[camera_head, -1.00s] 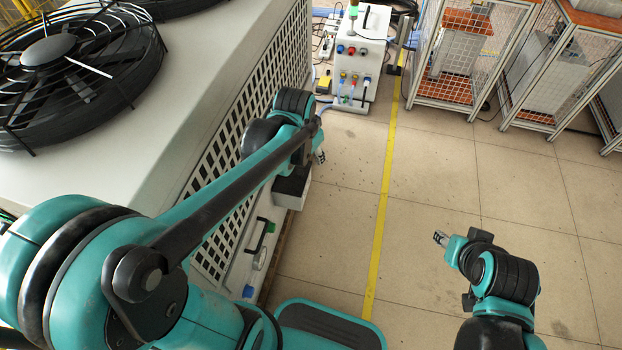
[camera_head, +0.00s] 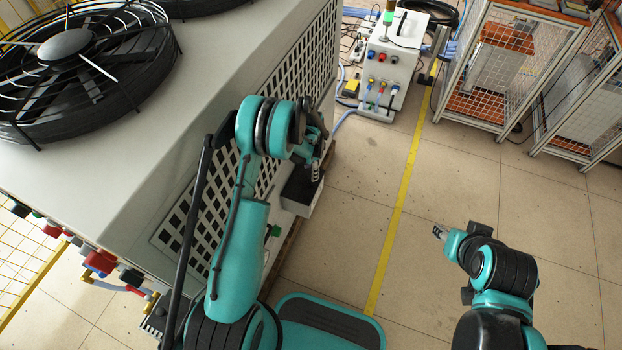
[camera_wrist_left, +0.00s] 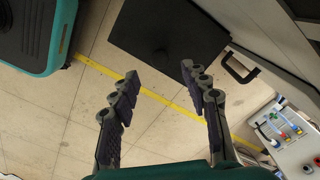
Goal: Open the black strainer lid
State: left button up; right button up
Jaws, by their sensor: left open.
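The black strainer lid (camera_head: 300,183) is the dark flat top of a small pale box low on the side of the large grey machine. My left gripper (camera_head: 317,172) is just above it, partly covering it. In the left wrist view the lid (camera_wrist_left: 165,38) is a flat dark square, apparently closed. My left gripper (camera_wrist_left: 161,73) is open there, with nothing between its two fingers. Its fingertips appear just short of the lid's edge; I cannot tell if they touch it. My right gripper (camera_head: 440,232) is over the floor at the right, its jaws too small to judge.
The grey machine (camera_head: 250,60) with a large fan fills the left side. A black handle (camera_wrist_left: 240,68) is close to the lid's right in the wrist view. A white control box (camera_head: 392,65) stands at the back. Wire cages (camera_head: 490,75) are at the back right. The middle floor is clear.

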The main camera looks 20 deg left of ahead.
aim_at(304, 181)
pick_arm(q)
notch_tip(304, 181, down, 6)
jog(key=shift+f+b, duration=0.1)
jog(key=shift+b, duration=1)
grip_shut()
